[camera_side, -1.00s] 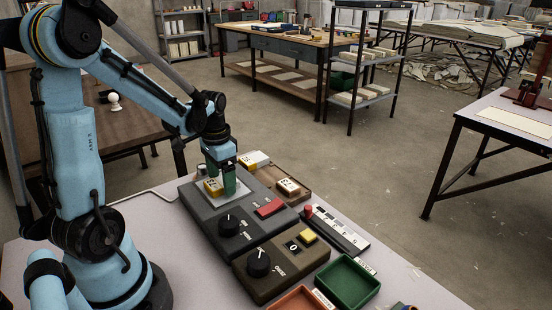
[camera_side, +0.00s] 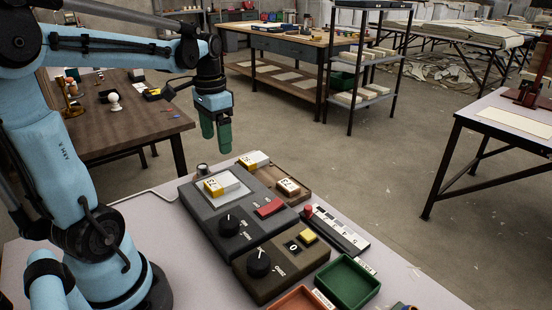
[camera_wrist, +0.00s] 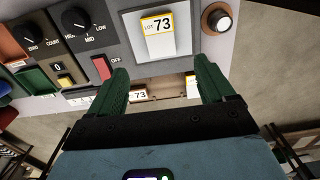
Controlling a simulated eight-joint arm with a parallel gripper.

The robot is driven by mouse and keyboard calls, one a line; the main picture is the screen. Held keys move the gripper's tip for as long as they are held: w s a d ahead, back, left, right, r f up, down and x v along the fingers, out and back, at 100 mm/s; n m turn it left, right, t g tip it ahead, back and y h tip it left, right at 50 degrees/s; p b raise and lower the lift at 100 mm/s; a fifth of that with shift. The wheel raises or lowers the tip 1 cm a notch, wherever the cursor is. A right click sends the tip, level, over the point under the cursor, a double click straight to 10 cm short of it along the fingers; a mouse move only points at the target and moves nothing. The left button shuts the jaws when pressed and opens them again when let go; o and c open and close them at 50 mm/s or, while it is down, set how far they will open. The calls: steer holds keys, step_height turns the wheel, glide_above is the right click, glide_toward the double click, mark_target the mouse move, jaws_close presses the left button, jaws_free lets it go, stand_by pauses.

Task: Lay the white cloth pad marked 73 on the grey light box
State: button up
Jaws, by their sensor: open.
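The white pad marked 73 (camera_side: 219,185), with a yellow band at one end, lies flat on the pale panel of the grey light box (camera_side: 200,203). In the wrist view the pad (camera_wrist: 160,44) reads "LOT 73" and lies inside the light box's panel (camera_wrist: 138,45). My gripper (camera_side: 217,150) has green fingers and hangs in the air above and behind the box, apart from the pad. In the wrist view my gripper (camera_wrist: 160,75) is open, with nothing between its fingers.
A wooden tray (camera_side: 265,178) beside the light box holds a white block (camera_side: 288,187); another yellow-banded block (camera_side: 254,160) is at its far end. A brown control box (camera_side: 275,275), a green tray (camera_side: 346,283) and a small round knob (camera_side: 203,170) stand nearby.

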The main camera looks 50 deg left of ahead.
steer(key=d+f+t, duration=0.2)
steer(key=d+t, duration=0.5)
steer(key=d, duration=1)
steer(key=shift+f, duration=0.3)
